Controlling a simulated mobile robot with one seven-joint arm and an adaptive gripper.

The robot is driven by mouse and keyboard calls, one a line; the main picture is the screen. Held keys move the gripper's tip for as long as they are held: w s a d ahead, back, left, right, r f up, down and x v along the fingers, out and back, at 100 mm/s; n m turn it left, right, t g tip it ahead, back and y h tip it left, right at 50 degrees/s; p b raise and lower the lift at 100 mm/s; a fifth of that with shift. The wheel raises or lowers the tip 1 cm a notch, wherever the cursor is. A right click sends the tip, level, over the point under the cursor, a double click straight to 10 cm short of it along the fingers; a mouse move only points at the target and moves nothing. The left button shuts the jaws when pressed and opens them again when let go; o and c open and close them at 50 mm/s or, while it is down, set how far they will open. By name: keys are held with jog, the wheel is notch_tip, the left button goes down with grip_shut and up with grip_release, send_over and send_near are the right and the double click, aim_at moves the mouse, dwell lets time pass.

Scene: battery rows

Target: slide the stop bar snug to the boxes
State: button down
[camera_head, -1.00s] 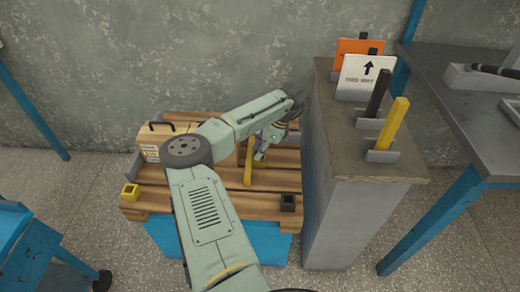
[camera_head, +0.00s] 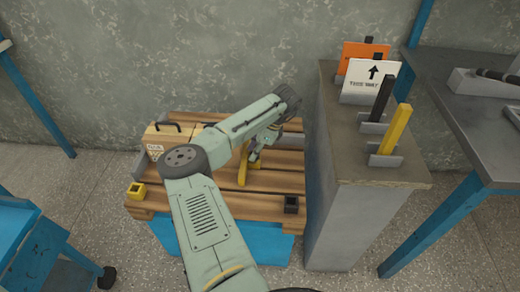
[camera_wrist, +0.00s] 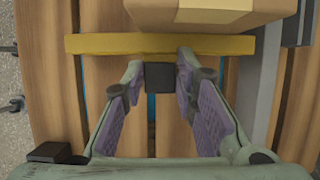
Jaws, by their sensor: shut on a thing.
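The yellow stop bar (camera_head: 242,173) lies across the pallet slats, and it spans the upper part of the wrist view (camera_wrist: 110,44). My gripper (camera_wrist: 160,82) is shut on the black grip block (camera_wrist: 160,77) on the bar's near side. In the head view my gripper (camera_head: 253,158) is low over the bar, partly hidden by my arm. A cardboard box (camera_wrist: 210,14) stands just beyond the bar in the wrist view, its edge very close to the bar; I cannot tell if they touch. Another box with a dark handle (camera_head: 160,138) is at the pallet's left; my arm hides what lies between.
A grey rail (camera_wrist: 262,90) runs along one side. A tall grey cabinet (camera_head: 345,215) with signs and upright bars stands close on the right. The right-hand slats are clear.

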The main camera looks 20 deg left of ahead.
jog(key=c, duration=1.3)
grip_release()
jog(key=v, duration=1.2)
jog(key=shift+d, duration=0.1)
